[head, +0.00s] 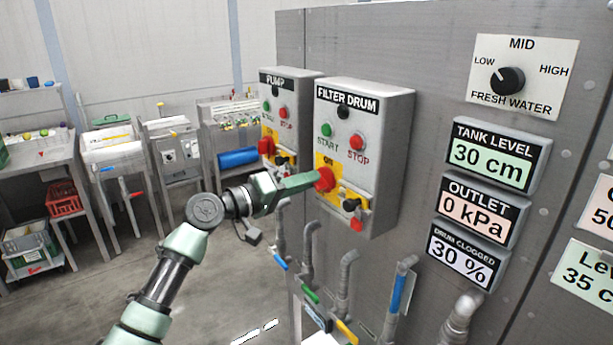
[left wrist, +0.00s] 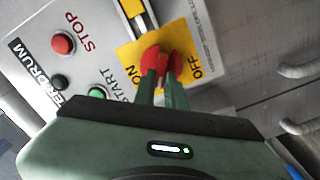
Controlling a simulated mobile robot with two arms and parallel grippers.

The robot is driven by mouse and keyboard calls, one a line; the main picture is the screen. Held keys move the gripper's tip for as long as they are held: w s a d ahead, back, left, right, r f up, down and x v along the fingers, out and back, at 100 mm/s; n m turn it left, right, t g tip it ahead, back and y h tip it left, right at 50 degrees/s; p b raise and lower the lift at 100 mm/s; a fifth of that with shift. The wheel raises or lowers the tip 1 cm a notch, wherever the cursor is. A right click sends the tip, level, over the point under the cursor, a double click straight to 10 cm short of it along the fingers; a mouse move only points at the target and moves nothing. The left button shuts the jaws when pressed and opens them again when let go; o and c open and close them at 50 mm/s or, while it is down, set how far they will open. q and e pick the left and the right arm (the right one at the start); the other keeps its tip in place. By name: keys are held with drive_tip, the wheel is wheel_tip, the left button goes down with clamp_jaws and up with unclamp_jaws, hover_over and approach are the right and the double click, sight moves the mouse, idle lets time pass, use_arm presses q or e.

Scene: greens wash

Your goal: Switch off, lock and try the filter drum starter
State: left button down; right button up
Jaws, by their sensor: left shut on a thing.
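The filter drum starter (head: 365,110) is a grey box on the panel wall with a green START button (head: 327,130) and a red STOP button (head: 357,142). Its red rotary switch (head: 326,181) sits on a yellow ON/OFF plate. My left gripper (head: 317,180) is shut on this switch handle; the left wrist view shows both fingers on the red handle (left wrist: 152,56). I cannot tell which mark the handle points to. A black and metal fitting (head: 352,204) with a red piece (head: 357,224) below it is on the box's lower right. My right gripper is not in view.
The similar PUMP starter (head: 292,90) stands just left, with its own red switch (head: 266,146). Pipes with coloured handles (head: 345,275) run below. Display signs (head: 495,155) and a FRESH WATER knob (head: 508,81) are to the right. Floor at left is open before benches.

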use_arm(q)
drive_tip(key=shift+w+a+f+n+p, duration=0.15)
drive_tip(key=shift+n+p, duration=0.8)
drive_tip(key=shift+n, duration=0.75)
drive_tip(key=shift+s+d+f+n+p, duration=0.15)
drive_tip(key=shift+n+p, duration=0.75)
drive_tip(key=shift+n, duration=0.8)
drive_tip(key=shift+w+a, duration=0.1)
drive_tip(key=c, duration=1.5)
unclamp_jaws()
drive_tip(key=b+v, duration=0.2)
drive_tip(key=v, duration=0.5)
drive_tip(key=shift+s+a+b, duration=0.25)
drive_tip(key=shift+a+b, duration=0.05)
drive_tip(key=shift+b, duration=0.05)
drive_tip(key=shift+f, duration=0.1)
